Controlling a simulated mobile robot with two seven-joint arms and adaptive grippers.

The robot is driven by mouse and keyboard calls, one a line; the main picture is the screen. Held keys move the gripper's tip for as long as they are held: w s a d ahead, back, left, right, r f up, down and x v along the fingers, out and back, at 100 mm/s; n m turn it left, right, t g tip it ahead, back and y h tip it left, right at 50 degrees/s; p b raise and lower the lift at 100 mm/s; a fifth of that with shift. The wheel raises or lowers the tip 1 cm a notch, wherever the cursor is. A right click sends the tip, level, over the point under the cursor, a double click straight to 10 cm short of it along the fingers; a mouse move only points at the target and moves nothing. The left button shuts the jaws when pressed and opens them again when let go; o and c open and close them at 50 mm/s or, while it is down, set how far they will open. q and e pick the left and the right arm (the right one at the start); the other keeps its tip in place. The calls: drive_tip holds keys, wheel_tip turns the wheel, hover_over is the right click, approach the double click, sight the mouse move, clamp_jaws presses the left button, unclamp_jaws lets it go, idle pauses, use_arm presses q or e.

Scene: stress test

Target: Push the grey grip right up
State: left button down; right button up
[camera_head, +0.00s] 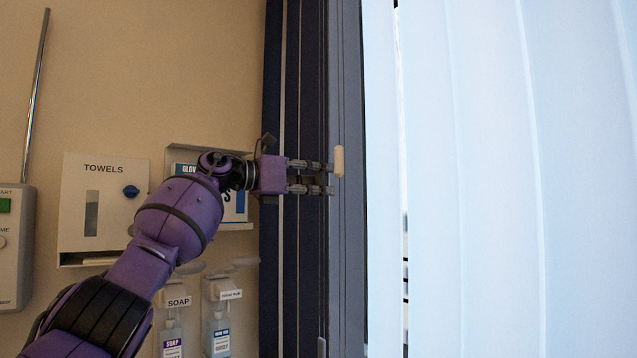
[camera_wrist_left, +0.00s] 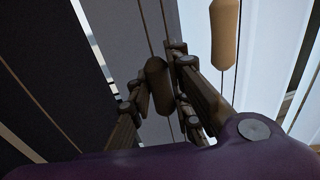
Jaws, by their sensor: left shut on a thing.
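My left gripper (camera_head: 330,178) reaches in from the left to the dark window frame, with its fingers level. In the left wrist view (camera_wrist_left: 160,100) its fingers are closed around a dark, rounded, upright grip, the grey grip (camera_wrist_left: 157,80). It looks brownish grey in the shade there. In the head view I cannot make it out at the fingertips. A second, beige grip (camera_head: 338,161) sits just right of the upper fingertip. It also shows in the left wrist view (camera_wrist_left: 225,33), right of the fingers and apart from them. My right gripper does not show.
Pale vertical blind slats (camera_head: 480,180) fill the right side. A small light grey piece (camera_head: 321,347) is low on the frame. On the left wall are a towel dispenser (camera_head: 80,200), a glove box holder (camera_head: 240,205), soap bottles (camera_head: 172,335) and a control box (camera_head: 12,270).

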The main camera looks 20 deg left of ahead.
use_arm(q)
drive_tip(key=shift+s+a+r, duration=0.1)
drive_tip(key=shift+s+r, duration=0.05)
drive_tip(key=shift+r, duration=0.45)
drive_tip(key=c, duration=2)
unclamp_jaws()
drive_tip(key=o, duration=0.3)
drive_tip(key=shift+o, duration=0.6)
drive_tip(key=shift+f, duration=0.25)
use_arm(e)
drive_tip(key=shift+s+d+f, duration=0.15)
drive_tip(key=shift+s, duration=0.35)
use_arm(q)
drive_tip(key=shift+a+f, duration=0.1)
drive_tip(key=v, duration=1.1)
drive_tip(key=shift+s+a, duration=0.2)
drive_tip(key=shift+s, duration=0.05)
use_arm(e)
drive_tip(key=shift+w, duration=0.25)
